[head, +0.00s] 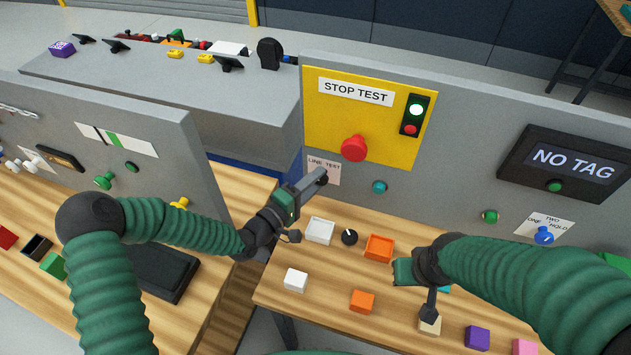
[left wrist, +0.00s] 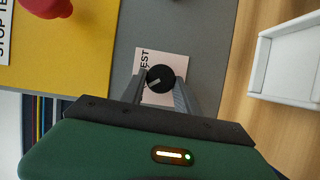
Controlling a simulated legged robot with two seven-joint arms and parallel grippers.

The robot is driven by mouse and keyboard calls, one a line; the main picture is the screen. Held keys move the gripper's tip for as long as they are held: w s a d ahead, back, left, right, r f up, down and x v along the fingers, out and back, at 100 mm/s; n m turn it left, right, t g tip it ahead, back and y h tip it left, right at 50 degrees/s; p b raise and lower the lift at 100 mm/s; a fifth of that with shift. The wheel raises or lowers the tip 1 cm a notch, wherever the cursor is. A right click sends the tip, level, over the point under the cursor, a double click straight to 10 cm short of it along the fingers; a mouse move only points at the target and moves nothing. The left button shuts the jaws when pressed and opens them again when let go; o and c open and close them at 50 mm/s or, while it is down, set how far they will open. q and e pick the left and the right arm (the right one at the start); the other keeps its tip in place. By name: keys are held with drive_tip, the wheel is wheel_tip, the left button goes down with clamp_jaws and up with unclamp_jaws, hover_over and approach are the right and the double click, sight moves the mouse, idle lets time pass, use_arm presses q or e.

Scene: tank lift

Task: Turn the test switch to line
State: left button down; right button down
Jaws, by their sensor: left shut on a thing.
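The test switch is a round black knob (left wrist: 160,78) with a pale pointer line, on the grey panel over a pinkish label. In the left wrist view the pointer slants to the lower left. The label (head: 321,169) reads "LINE TEST" in the head view; the fingers hide part of it in the left wrist view. My left gripper (head: 321,178) is shut on the knob, one finger on each side of it.
A yellow panel (head: 325,118) with a red button (head: 354,149) is above the switch. A teal button (head: 379,187) is to its right. On the wooden bench below are a white tray (head: 320,231), a black dial (head: 349,237), an orange tray (head: 380,247) and several blocks.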

use_arm(q)
drive_tip(key=shift+s+f+n, duration=0.15)
drive_tip(key=shift+f+n, duration=0.25)
use_arm(e)
drive_tip(key=shift+f, duration=0.2)
use_arm(q)
drive_tip(key=c, duration=1.2)
unclamp_jaws()
drive_tip(key=shift+o, duration=1.5)
drive_tip(key=shift+a+r, duration=0.1)
use_arm(e)
drive_tip(key=shift+a, duration=0.1)
use_arm(q)
drive_tip(key=shift+r, duration=0.1)
drive_tip(key=v, duration=1.6)
drive_tip(key=shift+s+a+f, duration=0.25)
drive_tip(key=shift+f, duration=0.05)
